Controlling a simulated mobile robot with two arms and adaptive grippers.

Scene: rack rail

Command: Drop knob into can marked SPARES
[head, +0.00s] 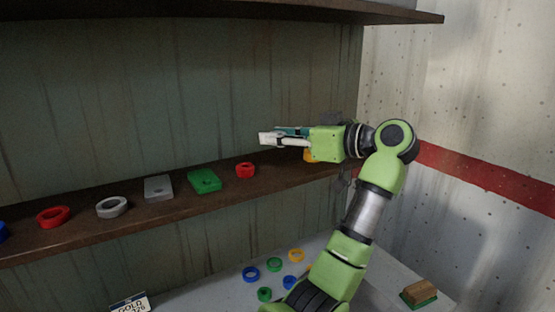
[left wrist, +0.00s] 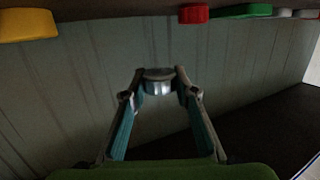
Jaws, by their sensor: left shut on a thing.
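My left gripper (head: 274,138) is out in front of the dark shelf, a little above the red ring near the shelf's right end. In the left wrist view its two teal-padded fingers (left wrist: 160,90) are shut on a small silvery round knob (left wrist: 158,86) with a darker, flat cap. In the head view I cannot clearly tell the knob from the pale fingertips. No can marked SPARES shows in either view. My right gripper is not in view.
The brown shelf (head: 85,235) bears a red ring (head: 53,217), grey ring (head: 112,207), grey block (head: 158,188), green block (head: 204,181) and another red ring (head: 245,170). Several coloured rings lie on the pale surface below, beside a brown block (head: 420,292) and a card reading GOLD (head: 131,304).

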